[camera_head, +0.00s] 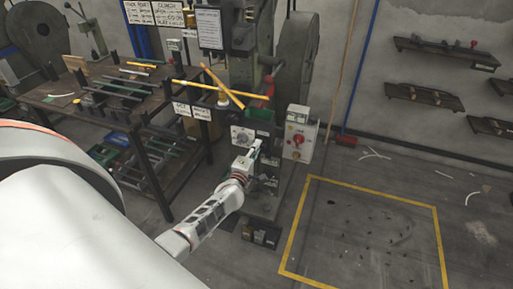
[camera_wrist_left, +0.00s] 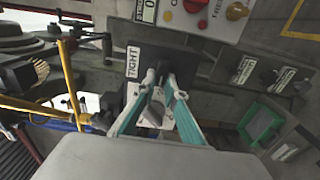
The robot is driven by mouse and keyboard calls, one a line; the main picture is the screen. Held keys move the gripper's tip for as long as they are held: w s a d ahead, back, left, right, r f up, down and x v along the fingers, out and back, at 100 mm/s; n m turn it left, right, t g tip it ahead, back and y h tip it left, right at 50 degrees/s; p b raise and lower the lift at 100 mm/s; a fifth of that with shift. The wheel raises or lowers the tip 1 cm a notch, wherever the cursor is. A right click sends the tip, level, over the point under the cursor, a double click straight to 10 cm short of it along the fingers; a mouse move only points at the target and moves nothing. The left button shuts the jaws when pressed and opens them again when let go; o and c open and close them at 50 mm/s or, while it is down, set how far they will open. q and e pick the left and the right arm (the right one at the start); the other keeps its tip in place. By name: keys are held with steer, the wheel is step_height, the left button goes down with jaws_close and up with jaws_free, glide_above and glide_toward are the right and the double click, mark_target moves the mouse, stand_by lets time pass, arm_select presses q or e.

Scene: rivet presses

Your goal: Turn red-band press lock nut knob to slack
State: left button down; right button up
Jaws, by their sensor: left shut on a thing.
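My left gripper (camera_head: 254,150) reaches in from the left to the front of the press (camera_head: 238,72). In the left wrist view its two fingers (camera_wrist_left: 162,88) are closed in around a small grey knob (camera_wrist_left: 152,116) on a pale plate, and the jaws are shut on it. A dark panel beside it carries a white label reading TIGHT (camera_wrist_left: 133,62). In the head view a round pale dial (camera_head: 242,135) shows just above the gripper, and the gripped knob is hidden by the hand. I cannot make out a red band. My right gripper is not in view.
A control box with a red knob (camera_head: 297,134) stands close right of the gripper. Yellow bars (camera_head: 222,88) cross the press above. A workbench (camera_head: 118,112) with tools is at left. The yellow-outlined floor (camera_head: 365,230) at right is mostly clear.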

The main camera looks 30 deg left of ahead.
arm_select(q)
steer(key=shift+a+n, duration=0.1)
steer(key=shift+n, duration=0.2)
steer(key=c, duration=2.1)
jaws_free()
steer(key=v, duration=1.2)
